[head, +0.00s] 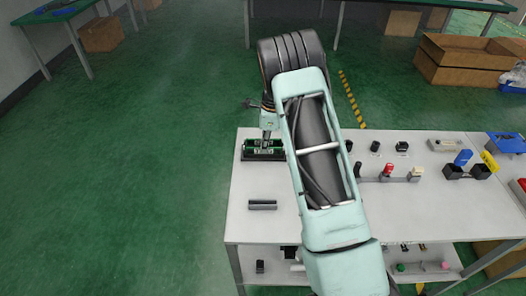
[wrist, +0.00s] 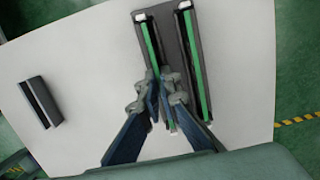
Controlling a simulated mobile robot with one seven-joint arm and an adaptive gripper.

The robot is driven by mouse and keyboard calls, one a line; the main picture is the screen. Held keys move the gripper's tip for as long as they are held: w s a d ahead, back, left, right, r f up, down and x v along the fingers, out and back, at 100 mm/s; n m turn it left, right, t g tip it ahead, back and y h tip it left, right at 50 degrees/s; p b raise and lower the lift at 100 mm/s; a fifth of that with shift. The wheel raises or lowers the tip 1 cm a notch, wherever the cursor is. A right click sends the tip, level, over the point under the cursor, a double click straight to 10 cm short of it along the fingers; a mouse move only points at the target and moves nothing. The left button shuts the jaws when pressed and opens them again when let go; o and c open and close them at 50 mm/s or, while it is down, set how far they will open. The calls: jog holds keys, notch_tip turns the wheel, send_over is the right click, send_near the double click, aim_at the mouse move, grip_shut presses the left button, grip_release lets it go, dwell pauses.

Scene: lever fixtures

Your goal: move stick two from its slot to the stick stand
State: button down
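A black fixture (wrist: 172,22) with two long slots lies on the white table. Green strips with pale ends show along its left slot (wrist: 150,42) and right slot (wrist: 196,68). No label shows which holds stick two. My gripper (wrist: 162,80) is down over the left slot, one finger on each side. The fingers are close together and hide that slot's middle, so I cannot tell whether they grip a stick. In the head view my gripper (head: 265,146) is at the fixture (head: 263,156). A dark grooved block (wrist: 40,102), perhaps the stick stand, lies apart to the left; it also shows in the head view (head: 262,204).
The white table (head: 255,222) is bare between the fixture and the grooved block. Beyond my arm stand small fixtures, including a red-topped lever (head: 388,169) and a blue-topped one (head: 463,157). The table's left edge is near the fixture.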

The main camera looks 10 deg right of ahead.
jog(key=shift+r+p, duration=0.3)
jog(key=shift+r, duration=0.4)
dwell(0.6)
jog(key=shift+r+p, duration=1.1)
jog(key=shift+r, duration=0.9)
jog(key=shift+r+p, duration=0.6)
jog(key=shift+r, duration=0.45)
jog(key=shift+s, duration=0.1)
jog(key=s+r+n, duration=0.3)
jog(key=s+n, duration=0.6)
jog(key=n, duration=0.1)
jog(key=s+r+n+g+h, duration=0.1)
jog(key=s+r+n, duration=0.2)
jog(key=s+n, duration=0.6)
jog(key=shift+s+n+g, duration=0.3)
jog(key=shift+s+n, duration=0.05)
jog(key=shift+n, duration=0.25)
